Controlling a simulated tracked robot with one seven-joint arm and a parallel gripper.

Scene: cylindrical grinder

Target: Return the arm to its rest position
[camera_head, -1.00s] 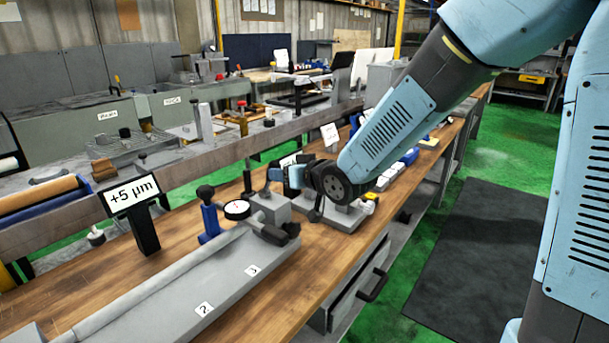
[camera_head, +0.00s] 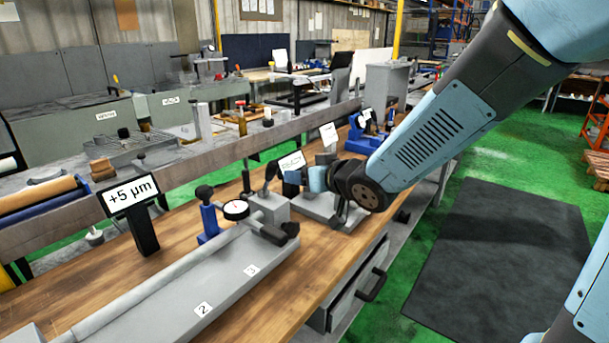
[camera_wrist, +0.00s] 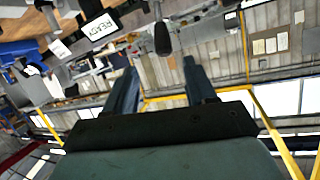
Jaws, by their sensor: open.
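My arm (camera_head: 430,125) reaches down from the upper right in the head view, with its wrist joint (camera_head: 368,190) above the front edge of the wooden bench. My gripper (camera_wrist: 160,80) shows in the wrist view with its two dark blue fingers apart and nothing between them. In the head view the fingers are small and hard to tell from the items behind them. The wrist view is tilted and shows a READY sign (camera_wrist: 101,27) at its upper left.
The bench (camera_head: 290,290) holds a long grey tray (camera_head: 165,312), a dial gauge (camera_head: 236,210) and a +5 µm sign (camera_head: 129,196). A drawer handle (camera_head: 373,284) sticks out at the front. The green floor with a dark mat (camera_head: 500,250) is clear at right.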

